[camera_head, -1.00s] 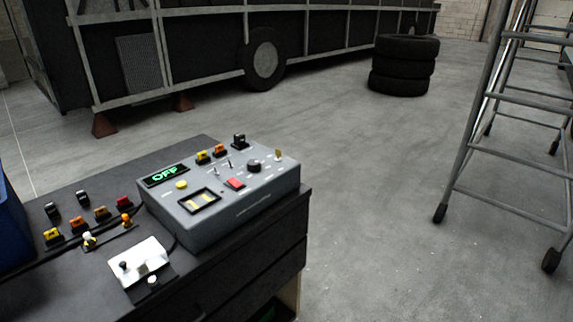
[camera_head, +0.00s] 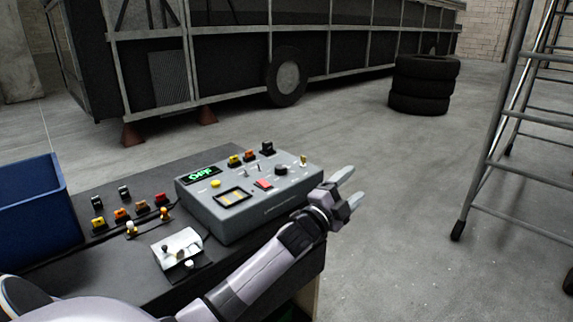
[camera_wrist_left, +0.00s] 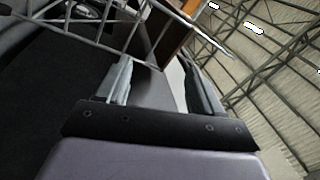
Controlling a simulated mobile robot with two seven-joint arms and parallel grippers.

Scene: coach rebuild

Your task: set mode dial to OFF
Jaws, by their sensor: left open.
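The grey control box (camera_head: 235,218) stands on the dark bench, with a lit green display (camera_head: 201,174) that seems to read OFF. The dark round knob (camera_head: 281,170) on its right part looks like the mode dial; its pointer is too small to read. My left gripper (camera_head: 349,187) is open and empty, just right of the box's right end and apart from the dial. In the left wrist view its two fingers (camera_wrist_left: 156,85) stand apart with nothing between them. My right gripper is not in view.
A blue bin (camera_head: 40,215) sits at the bench's left, beside loose switches and a white-plated lever unit (camera_head: 178,249). Stacked tires (camera_head: 424,85), a bus frame (camera_head: 240,55) and a metal ladder (camera_head: 500,150) stand beyond.

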